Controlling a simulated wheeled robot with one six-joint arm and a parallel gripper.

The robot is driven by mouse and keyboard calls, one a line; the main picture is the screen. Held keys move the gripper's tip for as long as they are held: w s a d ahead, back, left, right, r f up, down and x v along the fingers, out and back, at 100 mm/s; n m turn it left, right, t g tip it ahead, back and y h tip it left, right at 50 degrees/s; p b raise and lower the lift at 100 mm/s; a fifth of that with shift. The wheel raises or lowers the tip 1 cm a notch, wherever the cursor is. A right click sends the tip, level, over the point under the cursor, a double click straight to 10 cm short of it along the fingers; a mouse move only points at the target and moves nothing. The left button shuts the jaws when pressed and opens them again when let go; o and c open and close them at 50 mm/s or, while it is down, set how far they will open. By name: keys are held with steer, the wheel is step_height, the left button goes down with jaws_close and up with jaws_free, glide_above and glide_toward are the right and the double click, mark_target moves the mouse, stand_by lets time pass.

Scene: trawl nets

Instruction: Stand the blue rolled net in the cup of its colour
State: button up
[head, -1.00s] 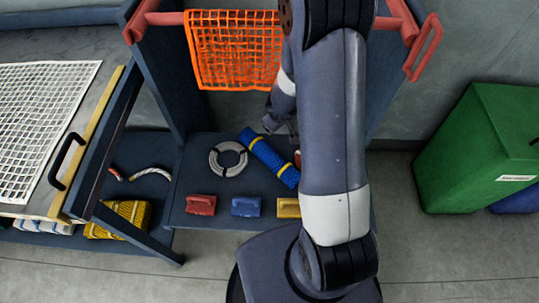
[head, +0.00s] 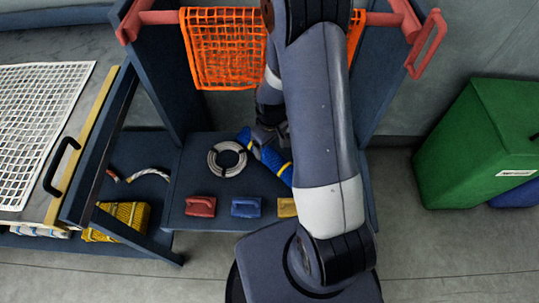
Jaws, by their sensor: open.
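The blue rolled net (head: 274,161) with yellow bands lies slantwise on the dark shelf in the head view, partly hidden by my arm and gripper. My gripper (head: 266,139) is open at the upper part of the roll, with its fingers over or beside it. I cannot tell whether they touch it. A small blue piece (head: 246,207), which may be the blue cup, sits at the shelf's front edge. It stands between a similar red piece (head: 201,206) and a yellow one (head: 287,207), which my arm partly covers.
A grey coil (head: 227,159) lies left of the roll. An orange net (head: 222,48) hangs from a red rail above. A yellow bundle (head: 118,220) and a rope piece (head: 146,175) lie to the left. A green bin (head: 480,140) stands on the right.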

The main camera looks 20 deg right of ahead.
mark_target(270, 152)
step_height(270, 152, down, 7)
steer(key=shift+f+b, duration=0.15)
steer(key=shift+b, duration=0.35)
steer(key=c, duration=1.5)
